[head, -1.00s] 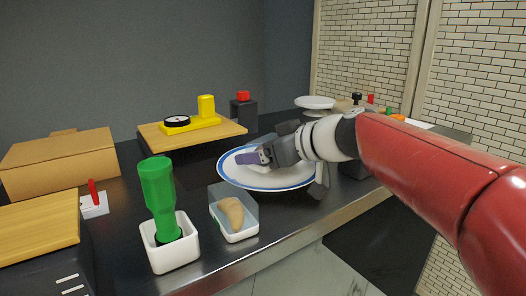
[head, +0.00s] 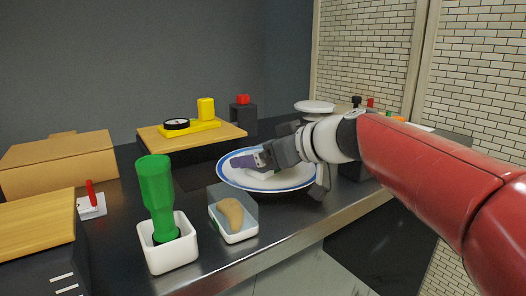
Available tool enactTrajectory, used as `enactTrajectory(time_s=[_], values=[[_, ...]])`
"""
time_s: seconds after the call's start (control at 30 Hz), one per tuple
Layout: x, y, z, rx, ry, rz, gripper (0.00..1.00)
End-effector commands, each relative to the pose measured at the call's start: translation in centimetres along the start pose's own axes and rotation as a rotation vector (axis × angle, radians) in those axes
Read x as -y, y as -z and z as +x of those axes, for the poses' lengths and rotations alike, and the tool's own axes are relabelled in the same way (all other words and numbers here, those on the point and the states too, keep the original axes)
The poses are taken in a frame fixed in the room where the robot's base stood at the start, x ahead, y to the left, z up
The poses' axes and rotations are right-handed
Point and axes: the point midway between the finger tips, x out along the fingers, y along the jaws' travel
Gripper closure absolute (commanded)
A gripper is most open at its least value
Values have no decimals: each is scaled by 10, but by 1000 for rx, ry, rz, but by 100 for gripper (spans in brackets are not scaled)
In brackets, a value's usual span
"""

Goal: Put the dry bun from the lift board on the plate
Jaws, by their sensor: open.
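The white plate with a blue rim (head: 282,186) lies on the dark counter in the middle of the head view. My gripper (head: 254,165) is open, low over the plate. Its wrist and fingers hide part of the plate, and I cannot tell whether it touches it. A tan, curved bread-like piece (head: 231,211) sits in a small white tray (head: 236,238) with a clear upright cover, in front of the plate. I cannot tell whether it is the dry bun. No lift board can be made out for certain; a wooden board (head: 222,139) lies behind the plate.
A yellow device with a round dial (head: 190,126) stands on the wooden board. A green bottle (head: 156,195) stands in a white holder (head: 168,258) at the front left. A cardboard box (head: 58,163) and a red-levered switch (head: 91,205) are further left. A raised white dish (head: 314,107) is behind.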

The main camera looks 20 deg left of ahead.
Motion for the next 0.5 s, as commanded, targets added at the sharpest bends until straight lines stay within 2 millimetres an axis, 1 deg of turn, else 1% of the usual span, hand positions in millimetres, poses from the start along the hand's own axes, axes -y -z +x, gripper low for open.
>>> enactTrajectory(time_s=[0.03, 0.17, 0.3, 0.33, 0.37, 0.5], values=[[0, -16, 8, 27, 13, 18, 0], [0, -10, 5, 27, 13, 17, 0], [0, 2, -1, 26, 12, 17, 0], [-1, -4, -9, 22, 7, 15, 0], [-1, -4, -16, 20, 6, 15, 0], [-1, -2, -53, 17, 4, 13, 0]])
